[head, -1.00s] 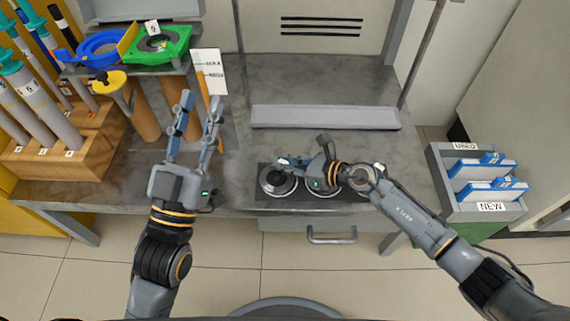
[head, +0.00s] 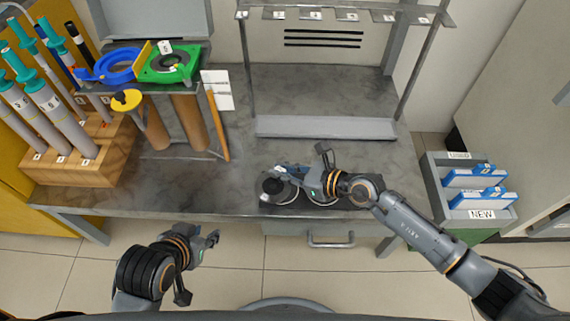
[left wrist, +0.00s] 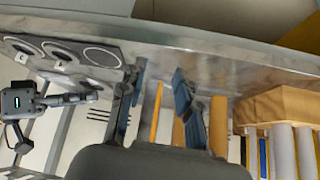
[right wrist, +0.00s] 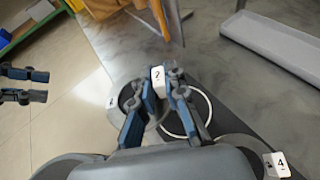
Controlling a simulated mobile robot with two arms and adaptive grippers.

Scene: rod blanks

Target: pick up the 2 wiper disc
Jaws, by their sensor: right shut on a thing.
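My right gripper (right wrist: 162,88) is shut on the white tag marked 2 (right wrist: 157,75), which stands up from the 2 wiper disc (right wrist: 130,98). The disc is dark and partly hidden by the fingers; it lies off-centre from a pale ring (right wrist: 200,112) on the dark mat. I cannot tell clearly whether it is lifted. In the head view this disc (head: 272,188) shows at the mat's left end, beside the right gripper (head: 284,172). My left gripper (head: 207,262) is in front of the bench; in the left wrist view (left wrist: 158,85) its fingers are apart and empty.
A pale tray (head: 325,127) lies behind the discs under a rack. A wooden block with tubes (head: 80,165) and a stand with blue and green holders (head: 172,65) are left. A box marked NEW (head: 482,214) is right.

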